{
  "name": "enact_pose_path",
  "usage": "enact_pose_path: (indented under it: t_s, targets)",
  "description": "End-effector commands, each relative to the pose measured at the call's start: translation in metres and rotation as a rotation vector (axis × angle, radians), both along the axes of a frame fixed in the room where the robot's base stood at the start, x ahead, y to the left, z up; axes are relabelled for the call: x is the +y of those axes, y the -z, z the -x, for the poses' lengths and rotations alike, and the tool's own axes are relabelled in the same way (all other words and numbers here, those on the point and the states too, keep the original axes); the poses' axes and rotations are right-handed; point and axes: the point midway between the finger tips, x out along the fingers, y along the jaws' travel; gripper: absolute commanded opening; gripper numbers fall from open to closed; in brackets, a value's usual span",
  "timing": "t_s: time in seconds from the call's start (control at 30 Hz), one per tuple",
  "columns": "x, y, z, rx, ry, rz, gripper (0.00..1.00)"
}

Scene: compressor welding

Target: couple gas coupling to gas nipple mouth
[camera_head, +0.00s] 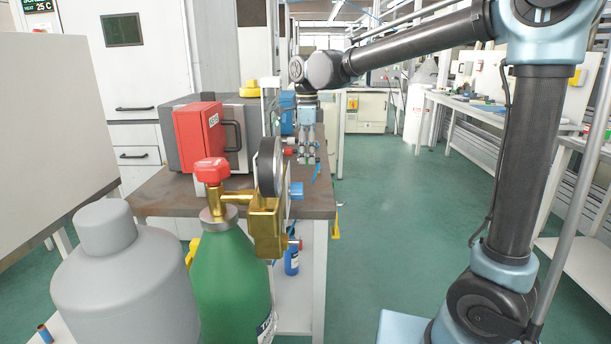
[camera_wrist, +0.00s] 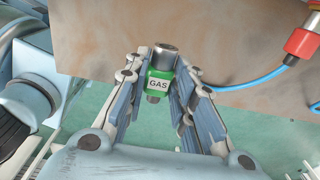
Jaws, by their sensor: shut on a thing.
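My gripper (camera_head: 308,158) is over the right edge of the workbench. In the wrist view its fingers are closed around the gas coupling (camera_wrist: 158,83), a green body with a white "GAS" label and grey metal ends. The coupling lies lengthwise between the fingers, above the bench edge. It is too small to make out in the head view. The green gas cylinder (camera_head: 230,275) stands in front, with a red knob, brass regulator (camera_head: 265,228) and dial gauge (camera_head: 270,165). I cannot tell which fitting is the gas nipple mouth. The coupling is well apart from the cylinder.
A red fitting with a metal end (camera_wrist: 303,42) and a blue hose (camera_wrist: 250,84) lie right of my gripper in the wrist view. A red box (camera_head: 200,138) and grey machine stand on the bench (camera_head: 160,195). A grey cylinder (camera_head: 120,270) stands front left. The right aisle is clear.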

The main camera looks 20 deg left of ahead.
Motion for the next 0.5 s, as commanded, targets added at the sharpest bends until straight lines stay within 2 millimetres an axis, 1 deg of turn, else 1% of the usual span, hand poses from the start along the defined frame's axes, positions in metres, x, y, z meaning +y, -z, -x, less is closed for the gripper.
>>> enact_pose_path:
  t_s: [0.03, 0.1, 0.33, 0.5]
  targets:
    - [0.000, 0.008, 0.000, 0.000, 0.000, 0.000, 0.00]
    - [0.000, 0.015, 0.000, 0.000, 0.000, 0.000, 0.00]
    - [0.000, 0.029, 0.000, 0.000, 0.000, 0.000, 0.00]
    - [0.000, 0.051, 0.000, 0.000, -0.001, 0.000, 0.00]
